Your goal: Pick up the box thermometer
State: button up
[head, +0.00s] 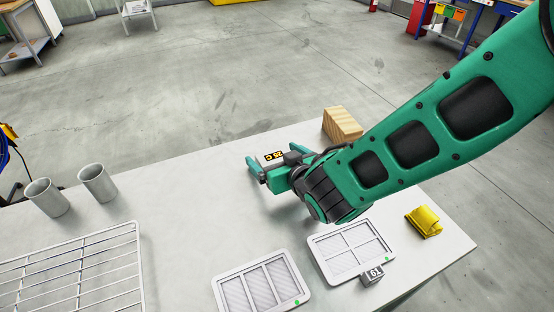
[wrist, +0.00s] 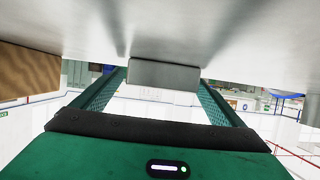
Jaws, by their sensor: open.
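The box thermometer (head: 273,157) is a small pale box with a dark display and yellow characters, on the white table near its far edge. My gripper (head: 272,163) is low over the table beside it, its two green fingers apart. In the wrist view a plain grey face of the box thermometer (wrist: 165,75) shows between the open fingers, with a gap on each side. The fingers do not appear to touch it. Part of the box is hidden behind my gripper in the head view.
A wooden block (head: 342,123) stands on the table near the far edge, right of the thermometer. Two framed filters (head: 262,283), a dark cube marked 61 (head: 372,275) and a yellow item (head: 424,221) lie nearer. Two grey cups (head: 97,183) and a wire rack (head: 75,262) are left.

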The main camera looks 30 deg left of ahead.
jog(key=c, duration=1.3)
jog(key=shift+c, duration=0.2)
jog(key=shift+r, duration=0.15)
